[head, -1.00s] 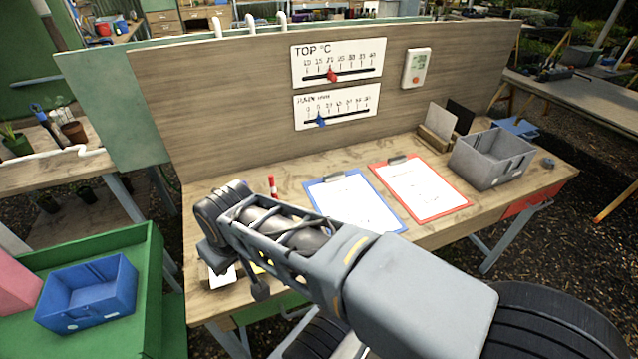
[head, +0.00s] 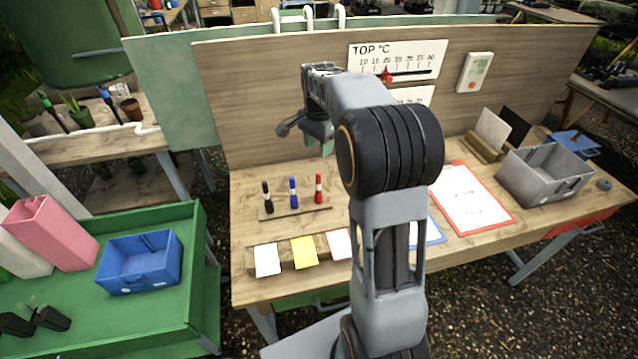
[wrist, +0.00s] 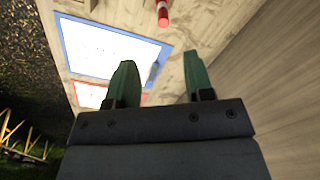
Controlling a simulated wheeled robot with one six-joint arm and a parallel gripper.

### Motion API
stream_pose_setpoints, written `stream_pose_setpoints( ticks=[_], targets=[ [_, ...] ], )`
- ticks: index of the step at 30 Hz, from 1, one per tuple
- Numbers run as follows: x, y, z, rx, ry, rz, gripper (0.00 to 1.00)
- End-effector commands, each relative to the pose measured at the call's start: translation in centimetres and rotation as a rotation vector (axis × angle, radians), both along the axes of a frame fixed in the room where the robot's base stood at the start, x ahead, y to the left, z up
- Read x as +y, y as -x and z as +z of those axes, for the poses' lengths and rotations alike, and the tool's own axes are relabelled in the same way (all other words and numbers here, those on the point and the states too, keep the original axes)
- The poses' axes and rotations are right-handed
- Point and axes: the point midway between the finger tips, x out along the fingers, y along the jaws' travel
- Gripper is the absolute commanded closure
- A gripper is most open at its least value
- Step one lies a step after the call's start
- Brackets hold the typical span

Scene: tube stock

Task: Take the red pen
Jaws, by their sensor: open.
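The red pen (head: 318,189) stands upright at the right end of a small wooden holder (head: 296,213) on the workbench. A blue pen (head: 293,191) and a black pen (head: 267,196) stand to its left. In the head view my gripper (head: 322,140) is raised above the bench, up and behind the pens, partly hidden by my arm. In the wrist view my gripper (wrist: 162,85) has its two green fingers apart with nothing between them. Part of a red pen (wrist: 163,14) shows at the top edge there, beyond the fingertips.
White and yellow cards (head: 303,252) stand along the bench's front edge. A red clipboard (head: 466,222) and a grey bin (head: 508,179) are to the right. A blue clipboard (wrist: 82,47) is partly behind my arm. The upright board (head: 260,110) closes off the back.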

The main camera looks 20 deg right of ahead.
Motion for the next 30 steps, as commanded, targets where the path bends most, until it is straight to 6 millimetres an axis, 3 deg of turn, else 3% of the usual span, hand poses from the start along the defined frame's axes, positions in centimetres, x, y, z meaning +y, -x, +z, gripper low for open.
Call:
stream_pose_setpoints(
  ticks=[5,15,25,30],
  targets=[
    [-0.9,-1.0,-1.7,0.023,-0.006,-0.076,0.52],
    [-0.9,-1.1,-7.4,0.024,-0.006,-0.081,0.52],
    [-0.8,-1.0,-9.5,0.023,-0.006,-0.080,0.52],
    [-0.4,-0.8,-11.7,0.024,-0.006,-0.079,0.52]
  ],
)
